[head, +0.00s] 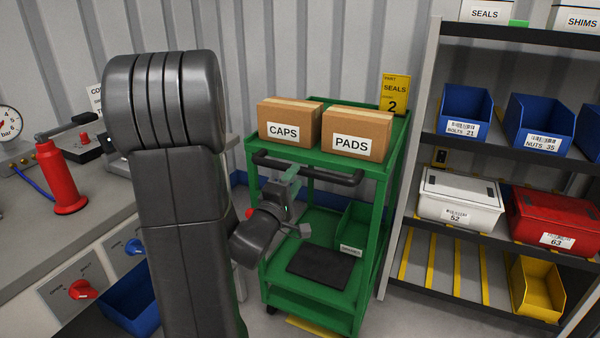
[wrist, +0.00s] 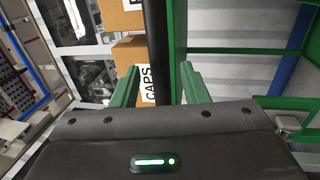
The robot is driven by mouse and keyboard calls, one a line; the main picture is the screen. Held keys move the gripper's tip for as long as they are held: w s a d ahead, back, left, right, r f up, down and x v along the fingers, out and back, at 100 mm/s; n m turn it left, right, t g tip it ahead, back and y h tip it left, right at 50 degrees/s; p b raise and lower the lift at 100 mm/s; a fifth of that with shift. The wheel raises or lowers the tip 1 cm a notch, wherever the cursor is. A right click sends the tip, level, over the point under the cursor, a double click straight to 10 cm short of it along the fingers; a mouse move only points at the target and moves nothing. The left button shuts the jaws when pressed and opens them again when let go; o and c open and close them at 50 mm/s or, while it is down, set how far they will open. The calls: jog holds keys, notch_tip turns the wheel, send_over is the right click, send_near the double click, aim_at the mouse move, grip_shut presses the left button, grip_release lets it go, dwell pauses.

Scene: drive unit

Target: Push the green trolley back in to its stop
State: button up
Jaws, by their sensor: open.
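The green trolley (head: 376,190) stands against the corrugated wall, left of the shelf rack, with a black handle bar (head: 318,174) along its near top edge. My gripper (head: 289,178) is at the left part of that bar, partly hidden by my own arm. In the wrist view my gripper (wrist: 160,85) has its two green fingers apart, and the black handle bar (wrist: 154,45) runs between them in the picture. Whether the fingers touch the bar cannot be told. A green trolley edge (wrist: 178,35) lies just beyond. The stop is not visible.
Boxes marked CAPS (head: 289,122) and PADS (head: 356,132) stand on the trolley top. A green bin (head: 352,228) and dark mat (head: 320,263) are on its lower shelf. The rack (head: 411,160) is close on the right, a workbench (head: 100,195) on the left. Yellow floor marking (head: 307,326) shows in front.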

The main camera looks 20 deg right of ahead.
aim_at(300, 171)
jog(key=shift+x, duration=2)
grip_shut()
